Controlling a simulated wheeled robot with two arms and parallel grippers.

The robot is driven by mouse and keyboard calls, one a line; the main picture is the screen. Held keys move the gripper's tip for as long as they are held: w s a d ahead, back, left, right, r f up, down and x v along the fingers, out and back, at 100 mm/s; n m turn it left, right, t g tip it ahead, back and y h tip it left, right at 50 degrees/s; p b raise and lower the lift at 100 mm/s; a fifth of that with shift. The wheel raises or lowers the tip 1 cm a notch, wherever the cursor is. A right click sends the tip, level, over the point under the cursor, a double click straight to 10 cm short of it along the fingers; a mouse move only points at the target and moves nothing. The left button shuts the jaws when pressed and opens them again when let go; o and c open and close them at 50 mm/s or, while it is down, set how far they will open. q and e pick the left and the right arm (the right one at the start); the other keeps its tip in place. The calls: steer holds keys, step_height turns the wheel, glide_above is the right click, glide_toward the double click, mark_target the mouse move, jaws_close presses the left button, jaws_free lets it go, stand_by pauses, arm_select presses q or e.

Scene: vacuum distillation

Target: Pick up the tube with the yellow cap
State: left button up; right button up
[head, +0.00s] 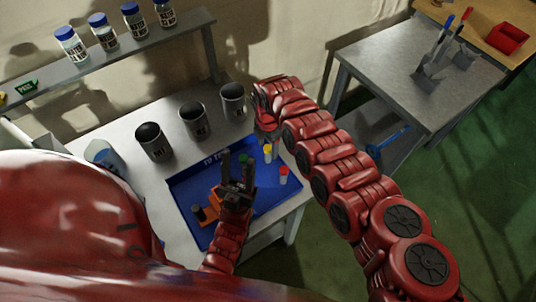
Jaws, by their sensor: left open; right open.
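The tube with the yellow cap (268,150) stands in the blue tray (265,200) on the grey bench, near the tray's right side. My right arm comes in from the right and bends down at its end. Its gripper (267,131) is just above the yellow cap in the picture; its fingers are small and mostly hidden, and I cannot tell whether they touch the tube. My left gripper (237,165) is open over the tray, left of the yellow-capped tube, its dark fingers pointing away from me, with no tube visibly held.
A red-capped tube (283,173) stands close to the yellow one; a green cap (243,158) shows beside my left gripper. An orange holder (208,216) sits in the tray. Dark-topped canisters (194,120) stand behind it. Blue-capped bottles (103,32) line the shelf. Another table (400,75) is at right.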

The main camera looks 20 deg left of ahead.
steer(key=shift+f, duration=0.95)
steer(key=shift+w+r, duration=0.1)
steer(key=shift+c, duration=0.4)
jaws_close()
